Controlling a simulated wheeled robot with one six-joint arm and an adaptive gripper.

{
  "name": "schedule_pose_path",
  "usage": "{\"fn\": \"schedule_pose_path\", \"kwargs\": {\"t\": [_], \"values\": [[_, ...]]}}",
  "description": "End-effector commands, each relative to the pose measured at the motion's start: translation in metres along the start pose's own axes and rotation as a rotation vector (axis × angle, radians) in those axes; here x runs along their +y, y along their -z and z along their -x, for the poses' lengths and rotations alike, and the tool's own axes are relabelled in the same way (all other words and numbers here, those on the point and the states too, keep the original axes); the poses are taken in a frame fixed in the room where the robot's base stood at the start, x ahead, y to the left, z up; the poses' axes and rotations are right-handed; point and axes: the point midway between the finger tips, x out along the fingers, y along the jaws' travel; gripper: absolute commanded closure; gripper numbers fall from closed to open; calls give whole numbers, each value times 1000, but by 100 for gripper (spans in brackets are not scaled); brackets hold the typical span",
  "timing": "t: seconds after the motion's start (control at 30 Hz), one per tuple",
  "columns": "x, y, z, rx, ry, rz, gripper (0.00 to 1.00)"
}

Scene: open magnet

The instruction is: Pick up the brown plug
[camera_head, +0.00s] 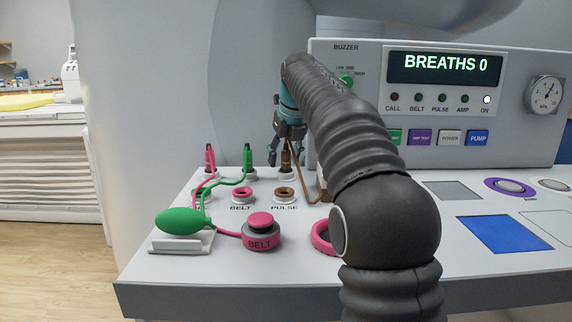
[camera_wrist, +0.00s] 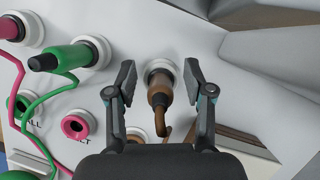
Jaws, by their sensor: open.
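The brown plug (camera_head: 285,160) stands upright in a white-rimmed socket at the back of the white panel, with a brown cable running off to the right. In the wrist view the brown plug (camera_wrist: 160,88) lies between the two fingers of my gripper (camera_wrist: 160,84), with a visible gap on each side. My gripper (camera_head: 289,143) is open and reaches down around the plug's top from above. Its fingers do not appear to touch the plug. The brown cable bends near the palm in the wrist view.
A green plug (camera_head: 247,156) and a pink plug (camera_head: 210,158) stand to the left in their own sockets. Empty BELT (camera_head: 242,194) and PULSE (camera_head: 284,194) sockets lie in front. A green bulb (camera_head: 185,220) and pink BELT knob (camera_head: 261,231) sit nearer. A console (camera_head: 440,120) rises behind right.

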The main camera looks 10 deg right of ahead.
Motion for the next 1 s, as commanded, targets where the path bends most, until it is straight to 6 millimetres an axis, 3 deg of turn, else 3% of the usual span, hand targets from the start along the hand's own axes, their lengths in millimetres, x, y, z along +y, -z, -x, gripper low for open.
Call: {"fn": "schedule_pose_path", "kwargs": {"t": [0.13,0.33,0.37,0.73,1.0], "values": [[0,0,0,0,0,0,48],[0,0,0,0,0,0,98],[0,0,0,0,0,0,100],[0,-1,2,0,0,0,100],[-2,-8,20,-1,1,-2,100]]}}
